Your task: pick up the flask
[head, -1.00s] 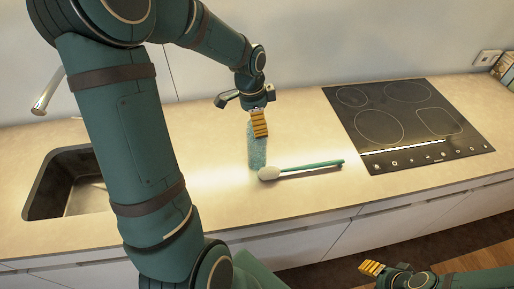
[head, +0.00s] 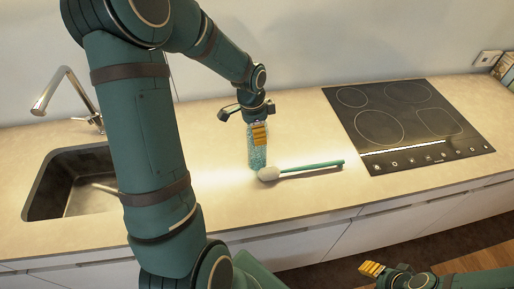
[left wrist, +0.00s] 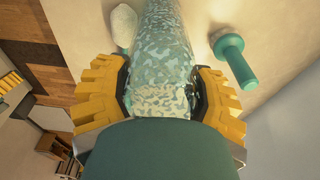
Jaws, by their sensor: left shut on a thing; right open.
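The flask (head: 257,157) is a tall, teal-and-white speckled cylinder. It stands upright on the counter (head: 215,185), left of the cooktop. My left gripper (head: 259,134) reaches it from above and behind and is shut on its upper part. In the left wrist view the flask (left wrist: 166,60) runs between the two yellow-padded fingers (left wrist: 162,92), which press on both its sides. My right gripper (head: 372,269) is open and empty, low in front of the counter's edge.
A brush with a teal handle (head: 315,166) and pale head lies just right of the flask's base. A black cooktop (head: 405,120) is at the right. A sink (head: 75,190) with a tap (head: 68,88) is at the left.

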